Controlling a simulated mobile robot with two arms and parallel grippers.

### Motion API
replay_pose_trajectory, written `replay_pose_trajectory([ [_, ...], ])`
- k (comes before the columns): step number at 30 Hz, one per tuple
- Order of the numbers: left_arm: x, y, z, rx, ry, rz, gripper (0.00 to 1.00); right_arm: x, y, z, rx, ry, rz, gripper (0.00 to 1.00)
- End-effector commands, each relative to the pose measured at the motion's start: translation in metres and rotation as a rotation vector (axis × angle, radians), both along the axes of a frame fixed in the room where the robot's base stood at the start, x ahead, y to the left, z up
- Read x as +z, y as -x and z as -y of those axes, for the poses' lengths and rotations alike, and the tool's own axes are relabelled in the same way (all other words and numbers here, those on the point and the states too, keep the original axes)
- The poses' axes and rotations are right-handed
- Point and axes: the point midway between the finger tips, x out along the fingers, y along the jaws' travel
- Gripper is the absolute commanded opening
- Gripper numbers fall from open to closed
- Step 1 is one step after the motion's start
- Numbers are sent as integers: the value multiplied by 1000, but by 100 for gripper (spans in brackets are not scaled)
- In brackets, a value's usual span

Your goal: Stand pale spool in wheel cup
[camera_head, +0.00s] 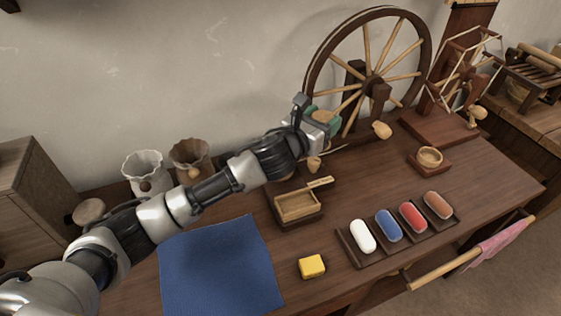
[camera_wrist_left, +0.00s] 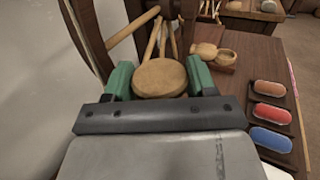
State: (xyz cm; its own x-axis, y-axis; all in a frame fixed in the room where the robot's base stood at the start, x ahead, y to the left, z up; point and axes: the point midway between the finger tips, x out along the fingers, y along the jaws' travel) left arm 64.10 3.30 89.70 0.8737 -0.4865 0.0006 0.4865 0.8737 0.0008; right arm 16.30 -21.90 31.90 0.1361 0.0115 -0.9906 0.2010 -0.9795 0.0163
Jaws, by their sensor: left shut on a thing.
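My left gripper (camera_head: 326,121) is raised in front of the big spinning wheel and shut on the pale spool. In the left wrist view the pale spool (camera_wrist_left: 160,78) shows as a round, flat tan end between the green fingers; the rest of it is hidden. A small round wooden cup (camera_head: 430,156) on a square dark base, apparently the wheel cup, stands right of the wheel. The cup also shows in the left wrist view (camera_wrist_left: 226,57), beyond and to the right of the spool. The spool is apart from this cup. My right gripper is not in view.
The spinning wheel (camera_head: 308,85) stands close behind the gripper; a wooden knob (camera_head: 381,130) juts between gripper and cup. A rack (camera_head: 376,262) holds white, blue, red and brown rolls. A wooden box (camera_head: 297,206), yellow block (camera_head: 312,266) and blue cloth (camera_head: 220,267) lie nearer.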

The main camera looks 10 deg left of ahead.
Motion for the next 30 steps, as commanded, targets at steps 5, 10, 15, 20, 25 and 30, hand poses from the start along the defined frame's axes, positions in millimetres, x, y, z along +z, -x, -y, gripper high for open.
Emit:
replay_pose_trajectory([
  [5,-29,2,-44,5,-2,-4,32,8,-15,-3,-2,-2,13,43],
  [10,-48,3,-78,3,-2,-1,32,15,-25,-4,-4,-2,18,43],
  [15,-56,3,-94,1,-1,0,32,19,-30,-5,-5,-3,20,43],
  [20,-75,4,-96,1,3,-4,32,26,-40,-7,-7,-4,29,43],
  [25,-96,4,-96,1,1,-2,32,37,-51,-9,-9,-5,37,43],
  [30,-97,4,-96,1,-1,0,32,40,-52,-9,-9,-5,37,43],
])
